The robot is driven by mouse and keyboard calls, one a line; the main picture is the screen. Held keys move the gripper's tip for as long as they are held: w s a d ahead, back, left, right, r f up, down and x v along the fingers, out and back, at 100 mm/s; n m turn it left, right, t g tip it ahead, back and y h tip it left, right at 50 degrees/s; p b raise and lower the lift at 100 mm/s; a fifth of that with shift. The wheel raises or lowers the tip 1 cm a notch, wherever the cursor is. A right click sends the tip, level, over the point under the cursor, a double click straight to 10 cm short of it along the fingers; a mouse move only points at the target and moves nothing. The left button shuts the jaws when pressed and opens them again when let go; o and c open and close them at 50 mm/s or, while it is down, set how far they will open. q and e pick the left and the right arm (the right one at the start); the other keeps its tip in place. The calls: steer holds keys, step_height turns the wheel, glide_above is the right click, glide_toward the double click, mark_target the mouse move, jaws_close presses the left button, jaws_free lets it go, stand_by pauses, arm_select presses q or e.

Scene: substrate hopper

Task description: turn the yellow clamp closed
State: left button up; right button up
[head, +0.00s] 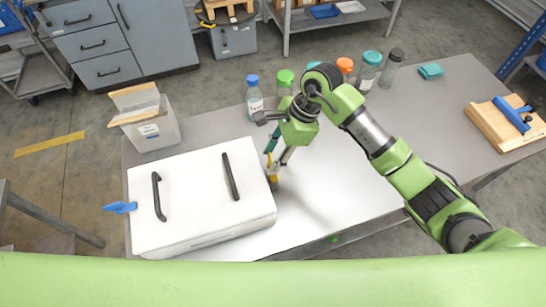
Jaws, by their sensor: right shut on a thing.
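A white lidded box (195,222) with two black handles on its top stands at the front left of the table. The small yellow clamp (273,180) is at the box's right side. My right gripper (275,172) reaches down to it from above and is shut on it. The fingers partly hide the clamp, so its exact turn angle cannot be told. A blue clamp (119,207) sticks out from the box's left side. My left gripper is not in view.
Several bottles with coloured caps, one with a blue cap (254,95), stand behind my right arm. A clear bin (152,128) is behind the box. A wooden board with a blue handle (508,122) lies at the far right. The table (345,195) is clear right of the box.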

steer(key=m+b, duration=0.1)
steer(key=m+t+b, duration=0.1)
steer(key=b, duration=0.1)
steer(key=shift+d+f, duration=0.1)
steer(key=shift+f, duration=0.15)
steer(key=m+b, duration=0.1)
steer(key=m, duration=0.1)
steer(key=m+t+b, duration=0.1)
steer(key=m+b, duration=0.1)
steer(key=m+t+b, duration=0.1)
steer(key=m, duration=0.1)
steer(key=shift+s+m+b, duration=0.25)
steer(key=shift+m+b, duration=0.05)
steer(key=shift+b, duration=0.1)
steer(key=m+b, duration=0.1)
steer(key=m+t+h+b, duration=0.1)
steer(key=m+b, duration=0.2)
steer(key=m, duration=0.1)
steer(key=shift+a+r+t+h, duration=0.1)
steer(key=shift+a+t+h, duration=0.2)
steer(key=shift+t, duration=0.1)
steer(key=shift+s+r+m+t+h+b, duration=0.15)
steer(key=shift+m+h+b, duration=0.15)
steer(key=shift+m+b, duration=0.45)
steer(key=shift+w+m+t+h+b, duration=0.15)
steer(key=shift+m+h+b, duration=0.15)
steer(key=shift+m+b, duration=0.4)
steer(key=shift+s+m, duration=0.1)
steer(key=shift+m, duration=0.25)
steer(key=o, duration=1.1)
